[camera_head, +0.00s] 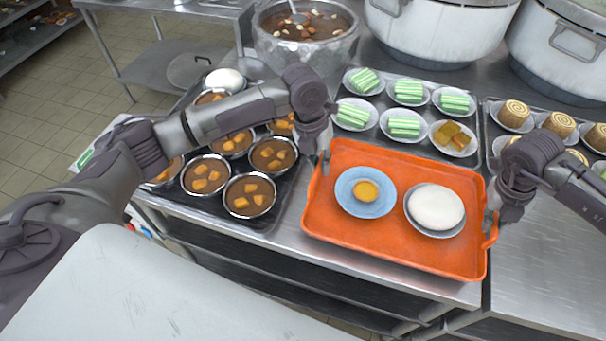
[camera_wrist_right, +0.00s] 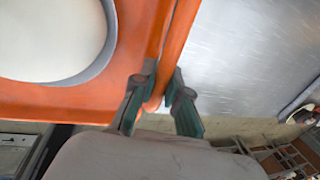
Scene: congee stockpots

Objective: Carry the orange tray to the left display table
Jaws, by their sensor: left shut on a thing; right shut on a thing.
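The orange tray (camera_head: 390,245) is at the front edge of the steel counter in the head view, overhanging or close to that edge. On it are a blue saucer (camera_head: 352,204) with a small yellow item and a grey plate (camera_head: 449,232) with a white bun (camera_head: 435,207). My left gripper (camera_head: 323,160) is at the tray's left side, shut on its rim. My right gripper (camera_head: 490,222) is at the tray's right side. In the right wrist view, the right gripper (camera_wrist_right: 160,95) has its fingers on either side of the orange rim. I cannot tell whether the tray touches the counter.
A dark tray (camera_head: 268,213) with several bowls of brown soup stands left of the orange tray. Behind are plates of green-striped cakes (camera_head: 405,126) and large pots (camera_head: 440,30). Rolled pastries (camera_head: 515,113) are at the right. Bare steel counter (camera_head: 545,255) lies at the front right.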

